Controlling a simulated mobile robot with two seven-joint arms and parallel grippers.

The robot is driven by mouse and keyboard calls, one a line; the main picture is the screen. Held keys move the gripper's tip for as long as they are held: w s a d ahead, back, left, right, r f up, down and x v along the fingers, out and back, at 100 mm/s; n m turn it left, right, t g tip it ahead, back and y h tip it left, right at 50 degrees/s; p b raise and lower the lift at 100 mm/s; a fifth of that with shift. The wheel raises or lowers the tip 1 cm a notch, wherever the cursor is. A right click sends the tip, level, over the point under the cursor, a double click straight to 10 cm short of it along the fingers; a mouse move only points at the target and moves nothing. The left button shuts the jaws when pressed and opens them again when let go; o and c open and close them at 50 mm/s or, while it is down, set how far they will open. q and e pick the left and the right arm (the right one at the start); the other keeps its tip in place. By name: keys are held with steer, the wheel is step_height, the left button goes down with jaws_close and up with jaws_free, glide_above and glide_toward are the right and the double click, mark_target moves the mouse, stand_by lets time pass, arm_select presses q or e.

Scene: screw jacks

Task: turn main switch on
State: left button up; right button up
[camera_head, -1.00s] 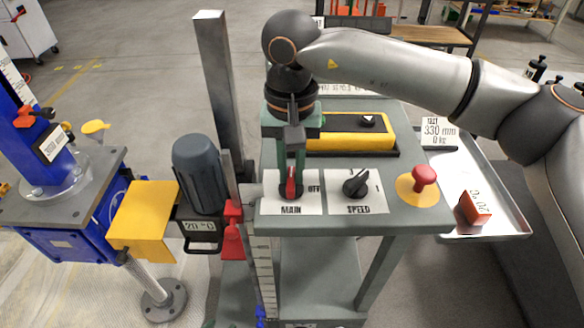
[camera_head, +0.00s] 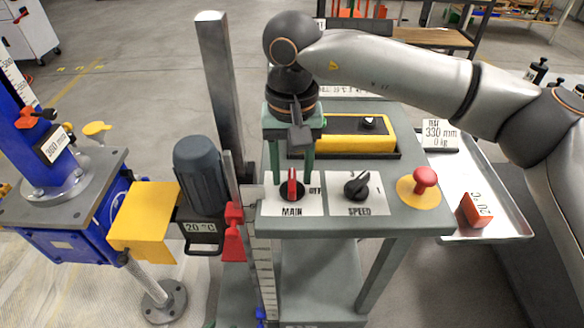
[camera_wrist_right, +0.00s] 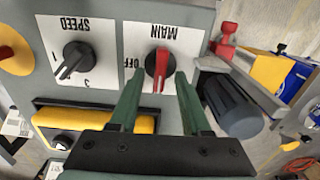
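The main switch (camera_head: 292,186) is a black round knob with a red handle on a white plate marked MAIN and OFF. Its handle stands in line with the plate's upright direction, its red end pointing away from the word MAIN, not toward OFF at its side. It also shows in the right wrist view (camera_wrist_right: 159,68). My right gripper (camera_head: 293,178) is above the plate with its two green fingers apart, one on each side of the handle. In the wrist view (camera_wrist_right: 160,76) gaps show between fingers and handle. My left gripper is not in view.
To the right are the SPEED knob (camera_head: 357,187) and a red mushroom button (camera_head: 424,179) on a yellow disc. A yellow-black box (camera_head: 345,131) lies behind. A dark motor (camera_head: 200,172) and a steel post (camera_head: 219,90) stand close on the left.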

mark_target(292, 176)
step_height(292, 176, up, 12)
steer(key=shift+r, duration=0.25)
stand_by(0.4)
